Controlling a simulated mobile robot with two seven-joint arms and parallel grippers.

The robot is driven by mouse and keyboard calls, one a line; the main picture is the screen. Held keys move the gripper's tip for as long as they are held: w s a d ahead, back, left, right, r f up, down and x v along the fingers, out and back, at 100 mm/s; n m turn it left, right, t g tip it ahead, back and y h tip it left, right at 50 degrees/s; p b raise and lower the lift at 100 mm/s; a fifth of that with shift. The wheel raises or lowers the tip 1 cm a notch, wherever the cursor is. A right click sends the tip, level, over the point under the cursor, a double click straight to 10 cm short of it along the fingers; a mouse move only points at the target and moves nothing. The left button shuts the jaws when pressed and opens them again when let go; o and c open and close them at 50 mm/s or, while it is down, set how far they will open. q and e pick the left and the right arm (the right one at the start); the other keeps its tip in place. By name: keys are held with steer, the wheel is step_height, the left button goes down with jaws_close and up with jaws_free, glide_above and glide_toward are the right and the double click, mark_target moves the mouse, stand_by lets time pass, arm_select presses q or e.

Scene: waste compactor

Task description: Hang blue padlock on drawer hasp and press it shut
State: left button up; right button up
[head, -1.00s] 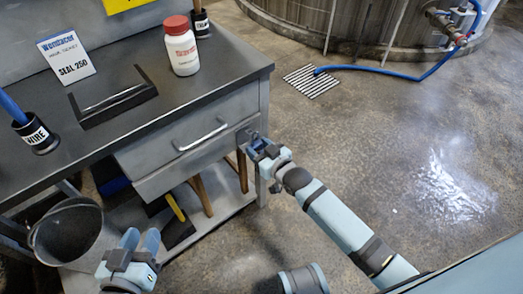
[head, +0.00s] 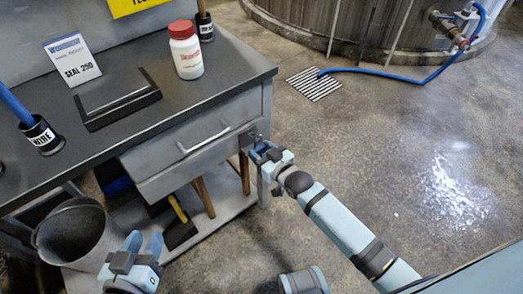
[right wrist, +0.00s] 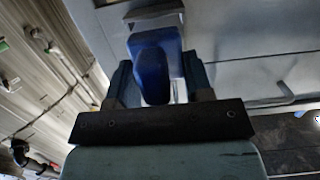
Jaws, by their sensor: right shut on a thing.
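The blue padlock (right wrist: 152,68) is between the fingers of my right gripper (right wrist: 160,85) in the right wrist view. In the head view my right gripper (head: 262,153) is shut on it at the drawer's right end, close to the hasp (head: 248,136). The padlock's shackle is hidden, so I cannot tell whether it passes through the hasp or is closed. My left gripper (head: 143,246) is open and empty, low in front of the bench.
On the bench top (head: 100,140) stand a white bottle with a red cap (head: 187,52), a sign card (head: 74,60), a dark low block (head: 117,98) and a WIRE holder (head: 41,137). A bucket (head: 75,235) is below left.

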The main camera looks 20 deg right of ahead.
steer(key=shift+p, duration=0.4)
steer(key=shift+p, duration=0.35)
stand_by(0.7)
steer(key=shift+r+x, duration=0.15)
steer(key=shift+x, duration=0.9)
steer(key=shift+r+x, duration=0.15)
steer(key=shift+x, duration=0.85)
stand_by(0.3)
steer(key=shift+f, duration=0.15)
stand_by(0.4)
steer(key=o, duration=1)
steer(key=shift+f, duration=0.1)
steer(key=shift+c, duration=0.2)
